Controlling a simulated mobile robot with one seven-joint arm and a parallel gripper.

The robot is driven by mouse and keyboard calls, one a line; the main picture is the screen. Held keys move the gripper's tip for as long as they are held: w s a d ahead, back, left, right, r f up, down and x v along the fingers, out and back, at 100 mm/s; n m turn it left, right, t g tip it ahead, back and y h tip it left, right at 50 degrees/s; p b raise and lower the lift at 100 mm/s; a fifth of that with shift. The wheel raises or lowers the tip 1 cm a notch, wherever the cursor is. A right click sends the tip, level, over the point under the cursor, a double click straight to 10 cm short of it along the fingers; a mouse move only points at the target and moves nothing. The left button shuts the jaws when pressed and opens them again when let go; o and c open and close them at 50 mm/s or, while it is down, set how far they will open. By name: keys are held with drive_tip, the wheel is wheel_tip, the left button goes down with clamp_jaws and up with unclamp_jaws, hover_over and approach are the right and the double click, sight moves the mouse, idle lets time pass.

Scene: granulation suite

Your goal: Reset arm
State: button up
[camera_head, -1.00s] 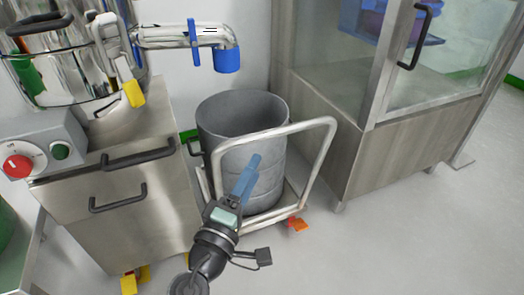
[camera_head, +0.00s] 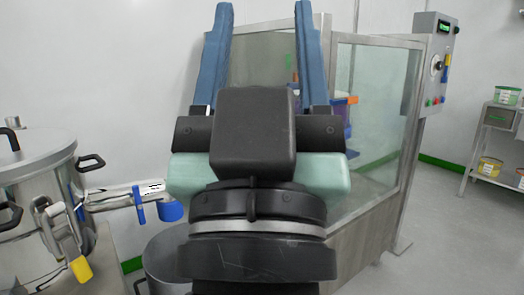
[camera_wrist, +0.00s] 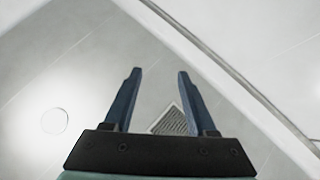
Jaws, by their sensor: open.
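My gripper (camera_head: 263,50) is large in the middle of the head view, raised and pointing upward, with its two blue fingers spread wide apart. Nothing is between them. The wrist view also shows my gripper (camera_wrist: 157,88), open and empty, facing the white ceiling with a grey vent (camera_wrist: 172,122) visible between and beyond the fingers. The gripper and wrist hide part of the glass-walled cabinet behind.
A steel vessel (camera_head: 38,190) with a blue-capped outlet pipe (camera_head: 172,211) stands at left. A grey drum (camera_head: 165,262) is partly hidden below. The glass cabinet (camera_head: 375,110) has a control panel (camera_head: 437,65). A shelf (camera_head: 488,140) with tubs stands far right; floor before it is clear.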

wheel_tip(320, 180, up, 40)
drive_tip(key=s+y+p, duration=0.1)
drive_tip(key=p, duration=3.6)
drive_tip(key=shift+s+t, duration=0.3)
drive_tip(key=shift+a+f, duration=0.1)
drive_tip(key=shift+f, duration=0.05)
